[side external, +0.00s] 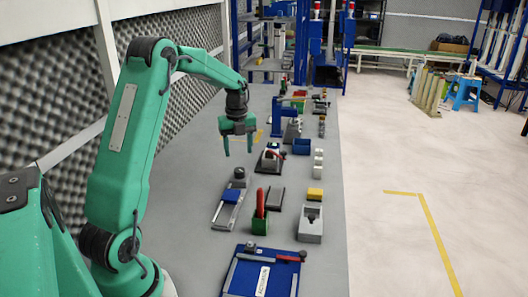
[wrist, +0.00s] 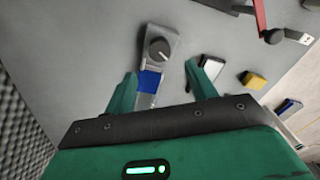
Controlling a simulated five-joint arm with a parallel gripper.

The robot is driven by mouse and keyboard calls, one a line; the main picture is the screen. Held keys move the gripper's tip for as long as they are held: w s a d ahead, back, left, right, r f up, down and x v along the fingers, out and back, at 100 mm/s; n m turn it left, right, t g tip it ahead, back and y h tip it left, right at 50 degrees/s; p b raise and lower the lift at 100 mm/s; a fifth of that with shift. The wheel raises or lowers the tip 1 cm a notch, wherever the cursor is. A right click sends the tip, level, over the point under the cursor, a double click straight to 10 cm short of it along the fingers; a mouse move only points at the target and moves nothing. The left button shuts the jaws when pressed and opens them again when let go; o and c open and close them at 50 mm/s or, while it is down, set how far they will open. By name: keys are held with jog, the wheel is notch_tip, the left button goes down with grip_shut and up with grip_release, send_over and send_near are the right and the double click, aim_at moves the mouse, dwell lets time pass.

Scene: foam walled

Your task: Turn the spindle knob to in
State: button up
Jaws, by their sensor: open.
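The dark round knob (wrist: 159,48), which I take to be the spindle knob, sits on the far end of a narrow grey fixture (wrist: 170,37). It has a light pointer mark on top. A blue block (wrist: 150,80) lies along the same fixture. In the side view the knob (side external: 239,173) and the blue block (side external: 231,196) show below my gripper (side external: 238,153). My gripper is open and empty, pointing down above the table. In the wrist view its fingers (wrist: 160,68) are apart on either side of the fixture, with the knob beyond their tips. I see no contact.
A fixture with a red handle (side external: 275,152) stands right of the knob. A green block with a red lever (side external: 260,217), a grey fixture (side external: 310,224) and a blue board (side external: 232,280) lie nearer. A foam wall (side external: 60,110) runs along the left.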

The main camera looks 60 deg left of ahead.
aim_at(239, 170)
jog(key=shift+f, duration=0.1)
jog(key=shift+f, duration=3.85)
jog(key=c, duration=1)
